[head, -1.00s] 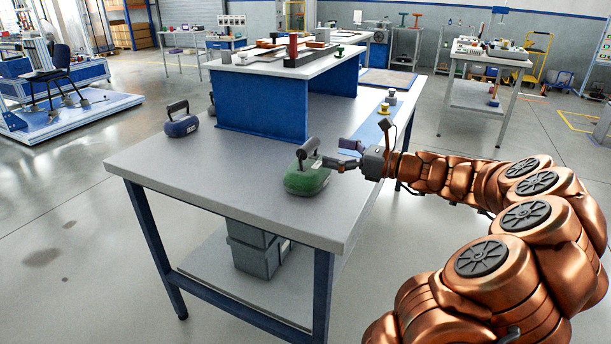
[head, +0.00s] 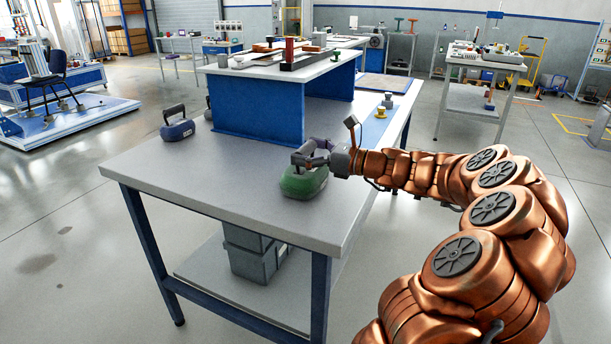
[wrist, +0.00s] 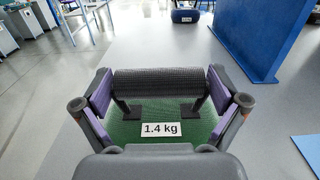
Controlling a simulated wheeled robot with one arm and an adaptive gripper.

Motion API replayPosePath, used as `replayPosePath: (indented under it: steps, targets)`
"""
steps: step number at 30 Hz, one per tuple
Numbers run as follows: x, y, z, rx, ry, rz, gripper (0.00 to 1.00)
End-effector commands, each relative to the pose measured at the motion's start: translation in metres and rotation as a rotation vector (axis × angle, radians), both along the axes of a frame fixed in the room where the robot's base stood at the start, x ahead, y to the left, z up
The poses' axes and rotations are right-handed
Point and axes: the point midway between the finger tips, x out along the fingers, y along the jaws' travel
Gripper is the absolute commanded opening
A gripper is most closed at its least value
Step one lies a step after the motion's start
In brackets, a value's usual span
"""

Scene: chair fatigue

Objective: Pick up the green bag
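The green bag (head: 303,184) stands on the near part of the grey workbench, with a dark handle on top. In the wrist view the green bag (wrist: 128,128) carries a "1.4 kg" label, and its black ridged handle (wrist: 160,82) lies crosswise between my fingers. My gripper (head: 308,157) is at handle height above the bag.
A blue bag (head: 177,128) stands at the bench's left edge. A blue raised shelf (head: 262,104) stands behind the green bag. Yellow and grey weights (head: 384,106) sit on a blue mat at the right. The grey bench top (head: 215,172) left of the green bag is clear.

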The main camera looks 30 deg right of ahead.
Motion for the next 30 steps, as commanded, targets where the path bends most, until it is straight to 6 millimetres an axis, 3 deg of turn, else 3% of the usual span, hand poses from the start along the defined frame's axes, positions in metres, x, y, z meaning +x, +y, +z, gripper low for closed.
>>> replayPosePath:
  steps: [2,23,30]
  targets:
    - [-0.0001,-0.0001,0.0000,0.000,0.000,0.000,0.84]
    - [-0.0001,-0.0004,0.0001,0.000,0.000,-0.001,0.11]
    - [-0.0002,-0.0005,0.0020,0.002,-0.002,-0.001,0.11]
